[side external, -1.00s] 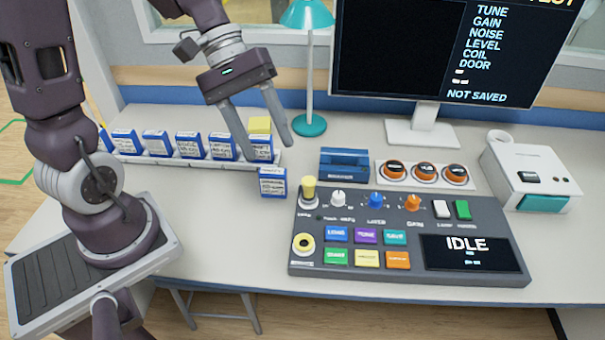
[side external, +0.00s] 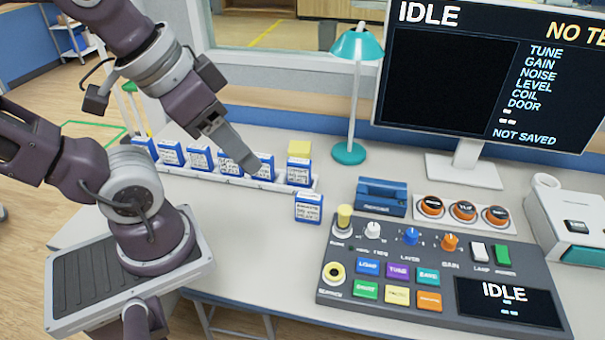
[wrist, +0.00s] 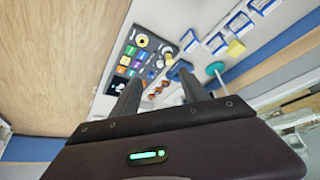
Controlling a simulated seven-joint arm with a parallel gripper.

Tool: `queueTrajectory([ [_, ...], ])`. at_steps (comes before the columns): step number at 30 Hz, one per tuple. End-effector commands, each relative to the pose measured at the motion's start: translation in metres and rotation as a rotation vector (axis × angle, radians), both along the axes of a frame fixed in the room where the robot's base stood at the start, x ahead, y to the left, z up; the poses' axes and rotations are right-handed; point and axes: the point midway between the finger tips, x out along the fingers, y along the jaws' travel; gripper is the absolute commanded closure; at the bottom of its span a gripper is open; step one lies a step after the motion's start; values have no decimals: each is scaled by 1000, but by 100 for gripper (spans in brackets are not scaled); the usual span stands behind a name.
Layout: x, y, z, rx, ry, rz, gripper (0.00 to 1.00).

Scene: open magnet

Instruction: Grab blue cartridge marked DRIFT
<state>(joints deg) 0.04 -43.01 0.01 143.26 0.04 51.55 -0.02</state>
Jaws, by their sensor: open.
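Several blue cartridges with white labels stand in a row in a white rack (side external: 246,183); one is the rightmost cartridge (side external: 299,172). Another cartridge (side external: 309,208) stands apart on the table, in front of the rack's right end. The label print is too small to read, so I cannot tell which is marked DRIFT. My gripper (side external: 251,167) is over the row, with its fingers overlapping in the side view and hiding part of the row near its middle right. In the wrist view my gripper (wrist: 158,77) has its fingers apart, with nothing held between them.
A control console (side external: 430,325) with knobs and coloured buttons stands right of the loose cartridge. A blue block-like device (side external: 382,197), a teal lamp (side external: 349,153) and a monitor (side external: 480,90) stand behind. A yellow block (side external: 299,148) sits behind the rack's right end.

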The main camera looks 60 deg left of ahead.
Motion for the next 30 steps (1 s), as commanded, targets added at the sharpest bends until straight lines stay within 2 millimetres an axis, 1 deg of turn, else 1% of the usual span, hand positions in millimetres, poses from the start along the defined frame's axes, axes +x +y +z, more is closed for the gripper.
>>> queueTrajectory([
  [11, 0, 0, 0, 0, 1, 1, 48],
  [12, 0, 0, 0, 0, 1, 1, 44],
  [14, 0, 0, 0, 0, 1, 1, 32],
  [15, 0, 0, 0, 0, 1, 1, 24],
  [17, 0, 0, 0, 0, 1, 1, 12],
  [18, 0, 0, 0, 0, 1, 1, 11],
  [26, 2, 0, 0, -2, 0, 2, 11],
  [28, 16, 0, -1, -18, -5, 21, 11],
  [29, 28, 0, -2, -30, -12, 37, 11],
  [30, 49, 1, -5, -53, -23, 67, 11],
])
